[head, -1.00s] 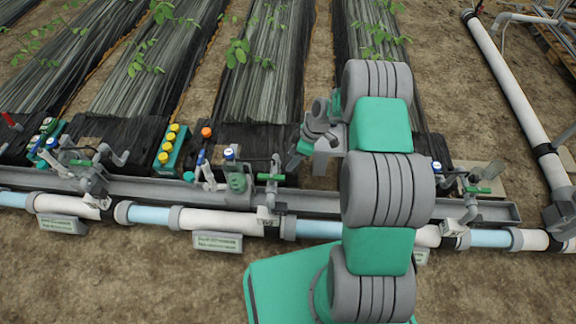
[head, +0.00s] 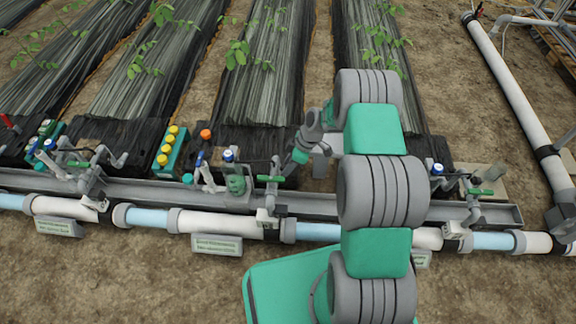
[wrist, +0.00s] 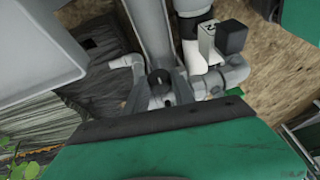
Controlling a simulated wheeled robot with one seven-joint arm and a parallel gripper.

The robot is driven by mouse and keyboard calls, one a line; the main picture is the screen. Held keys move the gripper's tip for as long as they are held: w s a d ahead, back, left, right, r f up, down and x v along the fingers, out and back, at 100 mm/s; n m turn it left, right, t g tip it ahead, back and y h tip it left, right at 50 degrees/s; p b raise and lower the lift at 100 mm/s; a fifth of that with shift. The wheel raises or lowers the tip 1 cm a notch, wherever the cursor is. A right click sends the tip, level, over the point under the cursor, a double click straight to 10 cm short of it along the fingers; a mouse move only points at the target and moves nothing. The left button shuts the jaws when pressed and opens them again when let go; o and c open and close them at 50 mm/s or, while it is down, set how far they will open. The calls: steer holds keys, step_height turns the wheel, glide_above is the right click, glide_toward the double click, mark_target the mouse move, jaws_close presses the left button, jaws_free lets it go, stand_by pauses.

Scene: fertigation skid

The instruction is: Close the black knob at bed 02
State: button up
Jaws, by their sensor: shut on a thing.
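In the head view my gripper (head: 288,169) reaches down and left to the pipe fittings just right of a green-handled valve (head: 270,178). In the wrist view a round dark knob (wrist: 159,79) sits at the grey finger ends of my gripper (wrist: 160,96), above the broad green body. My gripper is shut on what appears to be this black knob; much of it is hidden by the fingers. A white tag (wrist: 207,40) with a partly readable "2" and a black box (wrist: 232,37) is beside it. The tag also shows in the head view (head: 265,217).
A grey channel (head: 330,203) and a white-and-blue pipe (head: 320,231) run across the front of the plastic-covered beds. Bare soil lies in front.

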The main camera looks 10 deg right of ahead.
jaws_close()
steer(key=shift+w+d+f+g+b, duration=0.1)
steer(key=shift+w+f+g+b, duration=0.1)
steer(key=shift+g+b, duration=0.25)
steer(key=shift+r+g+y, duration=0.15)
steer(key=shift+g+y, duration=0.1)
steer(key=shift+y, duration=0.05)
steer(key=o, duration=0.9)
jaws_free()
steer(key=p+v, duration=0.2)
steer(key=v, duration=0.5)
steer(key=shift+d+r, duration=0.1)
steer(key=shift+r, duration=0.3)
